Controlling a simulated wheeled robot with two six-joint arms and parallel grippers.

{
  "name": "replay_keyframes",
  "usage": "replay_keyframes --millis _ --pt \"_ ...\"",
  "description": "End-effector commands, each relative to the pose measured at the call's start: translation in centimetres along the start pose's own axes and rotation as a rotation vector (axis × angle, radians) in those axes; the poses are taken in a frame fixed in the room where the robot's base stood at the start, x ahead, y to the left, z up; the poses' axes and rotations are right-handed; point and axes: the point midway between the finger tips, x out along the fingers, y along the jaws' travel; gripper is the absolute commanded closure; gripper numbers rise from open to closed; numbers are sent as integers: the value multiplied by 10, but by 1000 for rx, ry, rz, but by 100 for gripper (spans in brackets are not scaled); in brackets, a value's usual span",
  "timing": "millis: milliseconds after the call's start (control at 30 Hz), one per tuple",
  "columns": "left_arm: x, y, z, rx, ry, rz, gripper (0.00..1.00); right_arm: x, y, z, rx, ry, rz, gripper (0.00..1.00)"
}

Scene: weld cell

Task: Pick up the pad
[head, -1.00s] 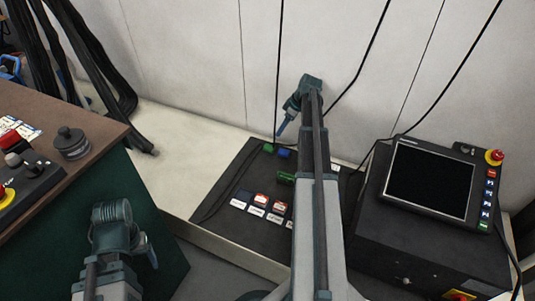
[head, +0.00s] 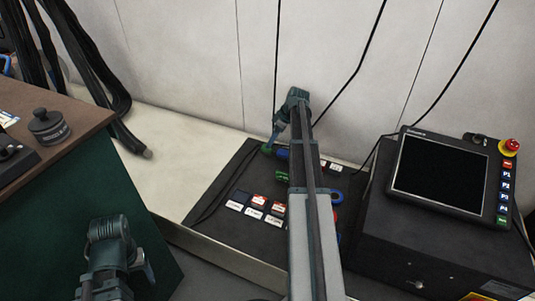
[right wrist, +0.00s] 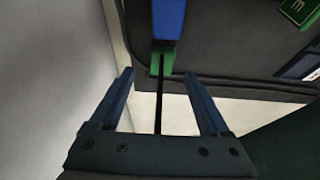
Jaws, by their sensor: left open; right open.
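The likeliest pad is the black pendant (head: 441,176) with a dark screen and a red knob, leaning on a black box at the right; I cannot be sure. My right gripper (head: 268,146) is away from it, at the back edge of a dark mat (head: 217,212). In the right wrist view its open fingers (right wrist: 160,75) straddle a black cable running into a green block (right wrist: 161,60) beside a blue block (right wrist: 168,18). The gripper holds nothing. My left gripper (head: 149,275) is low at the left, over the floor near a green cabinet, only partly shown.
The mat bears several labelled cards (head: 254,213) and small blocks, partly hidden by my right arm. The black box (head: 400,250) stands right of it. A brown-topped bench (head: 85,122) is at the left. Black cables hang along the wall.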

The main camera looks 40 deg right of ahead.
Motion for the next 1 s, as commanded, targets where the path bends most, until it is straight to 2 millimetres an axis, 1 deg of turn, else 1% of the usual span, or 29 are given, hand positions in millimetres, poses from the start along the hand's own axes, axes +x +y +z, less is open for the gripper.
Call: replay_keyframes --millis 167,500,600,800,867,1000 --pt "8 1 0 0 0 0 26 9 -1 1 -1 0 0 20" --pt "46 5 -3 0 3 0 26 50 -3 0 0 0 0 20" --pt "48 5 -3 0 3 0 26 53 -3 0 0 0 0 20" --pt "46 5 -3 0 3 0 26 51 -3 -1 0 0 0 20" --pt "46 5 -3 0 3 0 26 51 -3 -1 0 0 0 29" --pt "46 5 -3 0 3 0 26 51 -3 -1 0 0 0 54"
